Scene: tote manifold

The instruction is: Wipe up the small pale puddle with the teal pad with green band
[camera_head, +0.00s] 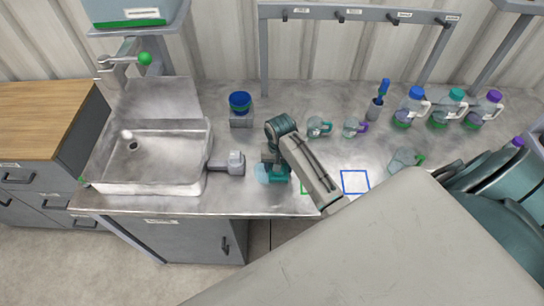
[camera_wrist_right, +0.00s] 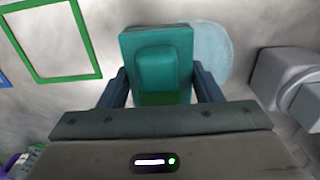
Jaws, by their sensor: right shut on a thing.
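The teal pad with green band (camera_wrist_right: 157,48) is held between the fingers of my right gripper (camera_wrist_right: 162,88); the green band shows at its near end. In the head view the pad (camera_head: 280,177) is low over the counter, partly hidden by my right gripper (camera_head: 274,160). The small pale puddle (camera_wrist_right: 213,52) is a light blue patch just right of the pad in the wrist view, and the pad covers part of its edge. In the head view the puddle (camera_head: 262,173) lies left of the pad. I cannot tell if the pad touches the counter. My left gripper is not in view.
A grey block-like object (camera_head: 232,163) stands left of the puddle, beside the sink (camera_head: 150,185). Green (camera_wrist_right: 50,38) and blue (camera_head: 355,182) outlines mark the counter to the right. Small cups (camera_head: 318,127), jugs (camera_head: 439,110) and a blue-topped jar (camera_head: 240,104) stand behind.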

